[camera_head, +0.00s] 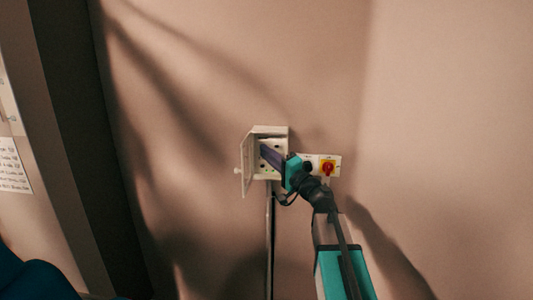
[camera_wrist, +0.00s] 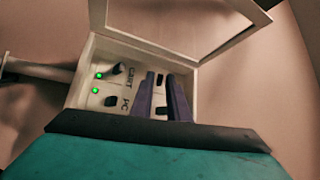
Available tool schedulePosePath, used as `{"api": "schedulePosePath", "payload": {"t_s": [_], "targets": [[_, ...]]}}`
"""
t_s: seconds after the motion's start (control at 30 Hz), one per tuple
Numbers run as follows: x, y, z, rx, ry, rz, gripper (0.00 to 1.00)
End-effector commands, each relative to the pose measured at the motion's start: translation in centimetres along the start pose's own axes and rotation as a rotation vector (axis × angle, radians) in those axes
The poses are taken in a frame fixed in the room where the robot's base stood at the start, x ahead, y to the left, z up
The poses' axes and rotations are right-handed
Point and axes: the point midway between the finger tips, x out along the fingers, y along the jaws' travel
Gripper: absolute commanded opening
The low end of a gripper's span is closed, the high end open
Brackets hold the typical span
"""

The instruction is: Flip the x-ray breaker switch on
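The breaker box (camera_head: 271,131) is on the wall with its door (camera_head: 246,165) swung open to the left. In the wrist view the open box (camera_wrist: 84,59) shows a pale panel with dark switches. One switch (camera_wrist: 113,69) by the label "CART" and another (camera_wrist: 110,101) by the label "PC" have green lights beside them. More dark switches lie around my purple fingers, with no lit light visible; their labels are hidden or unreadable. My gripper (camera_wrist: 160,76) reaches into the box, its fingers slightly apart with panel showing between them. Contact with a switch cannot be told.
A white plate with a red and yellow rotary switch (camera_head: 327,168) is on the wall just right of the box. A conduit (camera_head: 269,240) runs down below the box. A door frame stands at the far left, and the wall around is bare.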

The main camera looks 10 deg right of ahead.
Motion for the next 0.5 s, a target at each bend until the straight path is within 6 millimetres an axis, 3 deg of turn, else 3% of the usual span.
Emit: {"api": "schedulePosePath", "payload": {"t_s": [0.33, 0.43, 0.5], "targets": [[0.24, 0.03, 0.02, 0.000, 0.000, 0.000, 0.15], [0.23, 0.03, 0.02, 0.001, 0.000, 0.000, 0.01], [0.23, 0.03, 0.02, 0.001, 0.000, 0.000, 0.00]]}}
